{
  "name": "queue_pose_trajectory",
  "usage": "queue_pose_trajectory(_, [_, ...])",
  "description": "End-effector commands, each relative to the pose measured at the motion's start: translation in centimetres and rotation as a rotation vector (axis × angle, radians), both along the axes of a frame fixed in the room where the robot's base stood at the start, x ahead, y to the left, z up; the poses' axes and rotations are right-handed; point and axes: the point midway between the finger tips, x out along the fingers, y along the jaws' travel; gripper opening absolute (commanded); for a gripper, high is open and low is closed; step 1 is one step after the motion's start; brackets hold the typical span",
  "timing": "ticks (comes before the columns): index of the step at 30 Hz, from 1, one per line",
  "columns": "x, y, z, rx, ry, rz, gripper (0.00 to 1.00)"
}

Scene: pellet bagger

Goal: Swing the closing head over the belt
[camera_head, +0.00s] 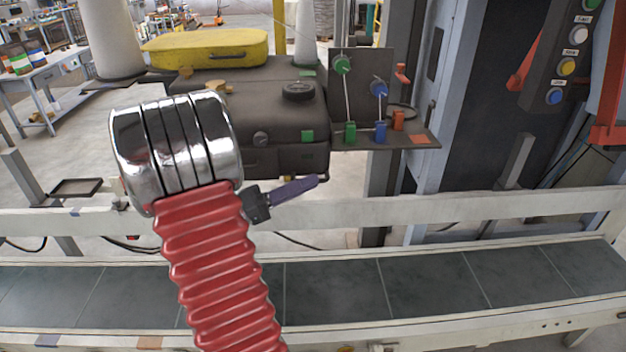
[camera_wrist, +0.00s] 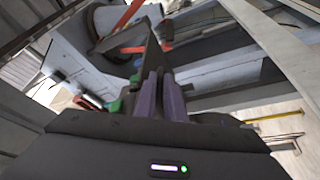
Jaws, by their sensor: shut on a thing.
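The closing head (camera_head: 290,110) is a dark grey box with a yellow cover, in the middle of the head view. In the picture it stands behind the belt's far rail, not above the belt. The belt (camera_head: 430,285) is dark, segmented and bare where I see it. My gripper (camera_head: 314,181) has purple fingers that reach to the closing head's lower right corner, at a thin dark handle (camera_head: 327,172). In the wrist view my gripper (camera_wrist: 163,75) has its fingers close together, with a dark part at their tips. The grip itself is mostly hidden.
A grey post (camera_head: 465,100) and a button panel (camera_head: 568,50) stand at right. The pale far rail (camera_head: 420,210) runs along the belt. My red arm covers part of the belt.

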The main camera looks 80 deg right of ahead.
Motion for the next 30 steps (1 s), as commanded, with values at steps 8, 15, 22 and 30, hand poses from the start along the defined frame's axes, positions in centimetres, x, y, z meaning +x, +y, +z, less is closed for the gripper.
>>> queue_pose_trajectory(8, [-0.09, 0.43, 0.03, -0.001, 0.004, -0.017, 0.0])
queue_pose_trajectory(15, [-0.43, 0.34, 0.07, -0.001, 0.003, -0.025, 0.21])
queue_pose_trajectory(22, [-0.57, 0.29, 0.06, -0.001, 0.003, -0.027, 0.28])
queue_pose_trajectory(30, [-0.11, 0.57, -0.09, -0.001, 0.003, -0.026, 0.28])
